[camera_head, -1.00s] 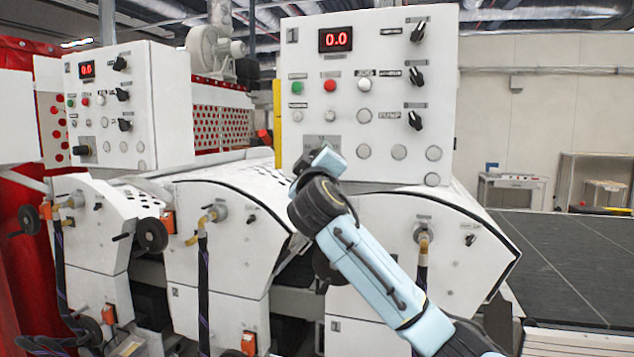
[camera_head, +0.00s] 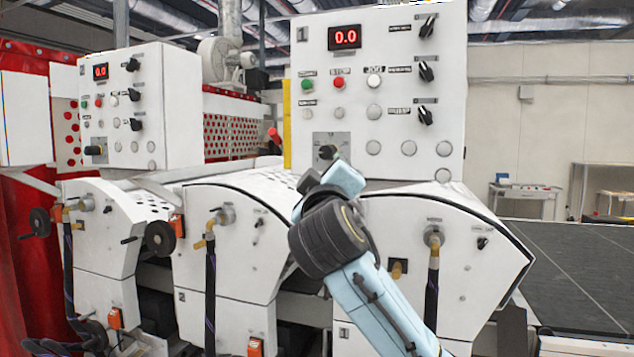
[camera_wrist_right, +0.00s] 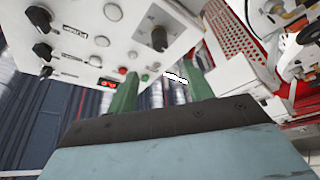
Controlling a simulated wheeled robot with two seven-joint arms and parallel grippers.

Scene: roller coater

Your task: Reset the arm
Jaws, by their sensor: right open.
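My right arm comes in from the bottom in the head view, its blue and black wrist in front of the coater marked 1. My right gripper (camera_wrist_right: 160,66) shows two green fingers standing apart in the right wrist view, with nothing between them. In the head view its fingers are mostly hidden behind the wrist. The control panel 1 (camera_head: 393,55) stands upright behind it, with a red 0.0 display (camera_head: 345,38). A black knob (camera_head: 328,152) on its lower left corner shows just above the wrist; a black knob (camera_wrist_right: 159,38) also shows beyond the fingers. My left gripper is out of view.
Control panel 2 (camera_head: 125,107) stands further left. White roller housings (camera_head: 230,235) with hoses and handwheels (camera_head: 160,238) fill the lower left and middle. A dark flat bed (camera_head: 575,265) lies at the right, clear of objects.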

